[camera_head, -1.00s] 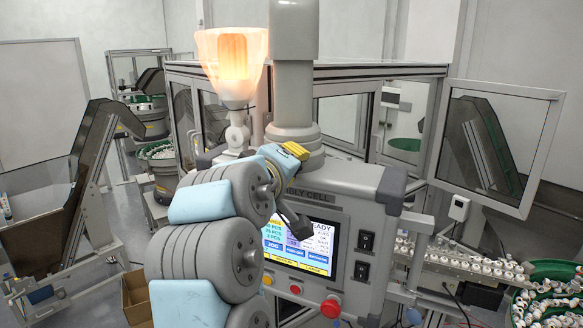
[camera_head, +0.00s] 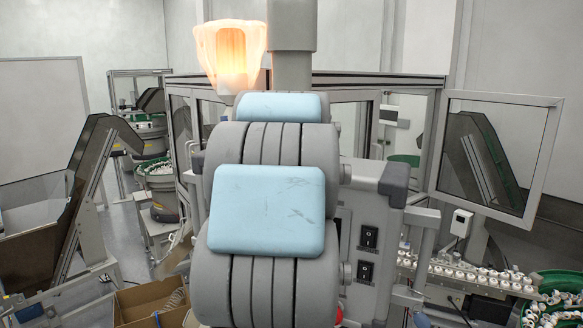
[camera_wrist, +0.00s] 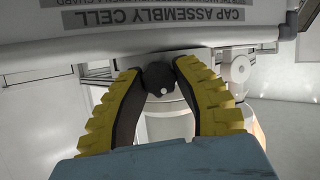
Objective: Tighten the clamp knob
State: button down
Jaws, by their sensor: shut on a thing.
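The clamp knob (camera_wrist: 160,78) is a small dark round knob with a pale dot, in the wrist view just below the panel edge lettered "CAP ASSEMBLY CELL". My gripper (camera_wrist: 160,69) has its two yellow, ribbed fingers with dark inner pads on either side of the knob, shut on it at the fingertips. A pale cylindrical part lies behind the knob, between the fingers. In the head view, my own arm hides the gripper, the knob and the panel's screen.
The control cabinet (camera_head: 365,195) stands behind my arm, with a glowing orange lamp (camera_head: 231,55) above it. An open framed guard door (camera_head: 542,160) is at right, above a rack of white caps (camera_head: 475,272). A cardboard box (camera_head: 150,302) lies at lower left.

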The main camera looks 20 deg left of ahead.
jog(key=shift+f+m+g+y+b, duration=0.2)
jog(key=shift+m+g+y+b, duration=0.15)
jog(key=shift+m+b, duration=0.35)
jog(key=c, duration=0.7)
grip_release()
jog(key=shift+r, duration=0.1)
jog(key=shift+r, duration=0.1)
